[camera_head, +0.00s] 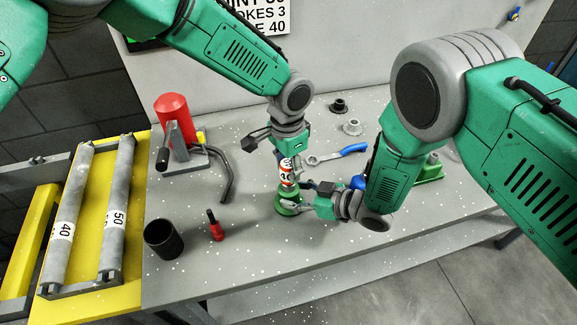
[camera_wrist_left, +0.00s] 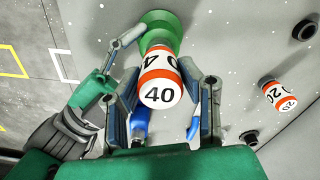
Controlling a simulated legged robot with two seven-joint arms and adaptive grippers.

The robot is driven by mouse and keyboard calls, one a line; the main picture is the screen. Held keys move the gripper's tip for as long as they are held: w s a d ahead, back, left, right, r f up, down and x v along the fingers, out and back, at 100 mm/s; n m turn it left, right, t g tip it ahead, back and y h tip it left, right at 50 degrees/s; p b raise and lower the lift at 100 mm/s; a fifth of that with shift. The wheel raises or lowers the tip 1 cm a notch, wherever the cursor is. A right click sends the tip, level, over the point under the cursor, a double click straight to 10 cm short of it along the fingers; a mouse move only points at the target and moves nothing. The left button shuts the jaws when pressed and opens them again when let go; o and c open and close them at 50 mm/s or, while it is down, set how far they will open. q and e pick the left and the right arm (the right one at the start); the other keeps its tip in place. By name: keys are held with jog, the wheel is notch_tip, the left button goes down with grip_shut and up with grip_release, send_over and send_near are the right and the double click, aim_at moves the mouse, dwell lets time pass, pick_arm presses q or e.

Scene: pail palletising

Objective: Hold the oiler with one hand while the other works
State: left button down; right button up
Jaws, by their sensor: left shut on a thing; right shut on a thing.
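The oiler appears as a green round-based body (camera_head: 288,208) on the bench; it also shows in the left wrist view (camera_wrist_left: 163,22). A white cylinder with red bands (camera_head: 287,166), marked 40 on its end in the left wrist view (camera_wrist_left: 160,92), stands over it. My left gripper (camera_head: 288,178) is above, shut on this cylinder, its fingers on either side. My right gripper (camera_head: 295,207) comes in low from the right, shut on the oiler's green body. Whether cylinder and oiler are joined is partly hidden by the fingers.
A blue-handled wrench (camera_head: 338,153) lies behind the grippers. A red-bodied device with a black lever (camera_head: 173,112), a black cup (camera_head: 163,238) and a red-based tool (camera_head: 216,230) stand left. A second banded cylinder marked 20 (camera_wrist_left: 278,95) stands nearby.

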pick_arm(q)
jog(key=c, duration=1)
grip_release()
jog(key=shift+w+a+f+m, duration=0.1)
jog(key=shift+a+m, duration=0.2)
pick_arm(e)
jog(key=shift+d, duration=0.1)
pick_arm(q)
jog(key=shift+d, duration=0.1)
jog(key=shift+r, duration=0.3)
pick_arm(e)
jog(key=shift+s, duration=0.1)
pick_arm(q)
notch_tip(320, 180, up, 11)
jog(key=shift+r, duration=0.15)
pick_arm(e)
jog(key=o, duration=1.6)
